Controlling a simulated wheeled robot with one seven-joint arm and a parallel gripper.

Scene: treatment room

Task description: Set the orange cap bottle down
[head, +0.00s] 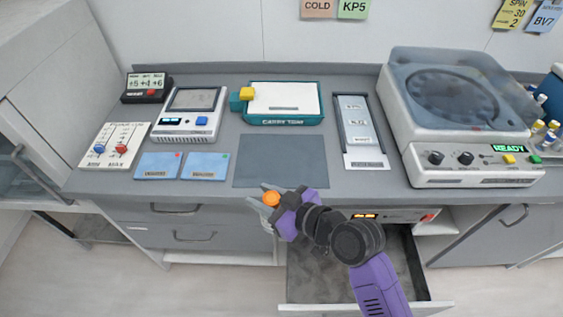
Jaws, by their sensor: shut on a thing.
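My gripper (269,193) is shut on the orange cap bottle (271,198). Only the round orange cap shows clearly; the bottle's body is hidden by the cap and the fingers. In the head view they are at the counter's front edge, just in front of the dark grey mat (281,161). I cannot tell how high the bottle is above the counter or drawer.
A teal carry tray (284,119) with a yellow latch stands behind the mat. Two blue cards (205,166) lie left of it, a slide rack (357,125) right. A centrifuge (452,110) reads READY. An open drawer (315,270) sticks out below; the mat is bare.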

